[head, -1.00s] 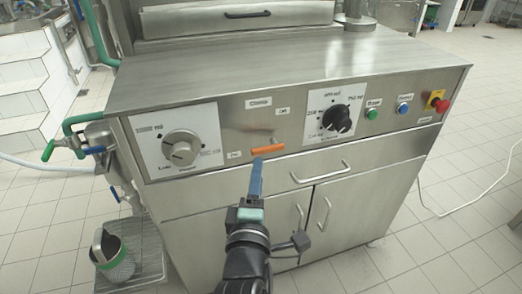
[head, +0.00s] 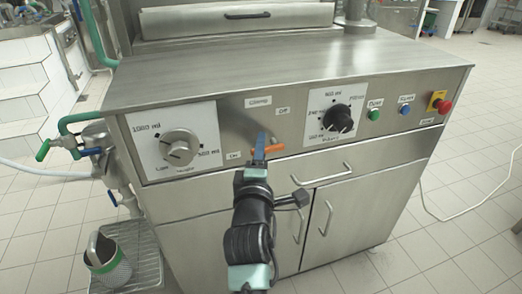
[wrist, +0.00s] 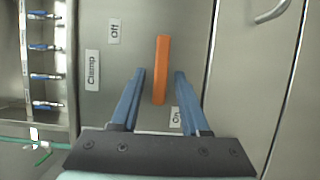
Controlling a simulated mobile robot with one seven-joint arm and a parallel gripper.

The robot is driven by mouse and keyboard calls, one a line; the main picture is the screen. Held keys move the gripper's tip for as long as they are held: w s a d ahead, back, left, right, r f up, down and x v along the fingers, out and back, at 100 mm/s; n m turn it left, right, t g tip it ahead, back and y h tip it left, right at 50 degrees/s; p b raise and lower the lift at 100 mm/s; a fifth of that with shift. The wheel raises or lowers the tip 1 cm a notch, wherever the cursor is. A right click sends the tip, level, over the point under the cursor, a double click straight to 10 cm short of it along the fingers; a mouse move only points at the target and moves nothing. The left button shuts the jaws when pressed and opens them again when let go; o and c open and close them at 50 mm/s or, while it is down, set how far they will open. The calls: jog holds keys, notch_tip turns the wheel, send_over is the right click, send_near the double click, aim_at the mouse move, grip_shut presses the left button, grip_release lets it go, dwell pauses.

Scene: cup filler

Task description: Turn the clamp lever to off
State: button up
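The clamp lever is an orange bar (head: 274,150) on the steel front panel, lying nearly level in the head view. In the wrist view the orange lever (wrist: 161,60) runs up and down. The "Off" label (head: 282,110) is above and right of the lever, and the "On" label (head: 233,155) is to its left. The "Clamp" label (head: 258,101) is above. My gripper (head: 260,138) is in front of the lever and covers part of it. In the wrist view my gripper (wrist: 160,73) is open, with one blue finger on each side of the lever. Gaps show; contact is not visible.
A dial (head: 180,148) is left of the lever and a black knob (head: 338,119) is right. Green (head: 374,115), blue (head: 405,109) and red (head: 444,106) buttons are farther right. A cabinet handle (head: 322,175) sits below right. A metal bin (head: 107,262) stands at lower left.

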grip_shut()
jog(key=shift+r+p, duration=0.1)
jog(key=shift+p, duration=0.2)
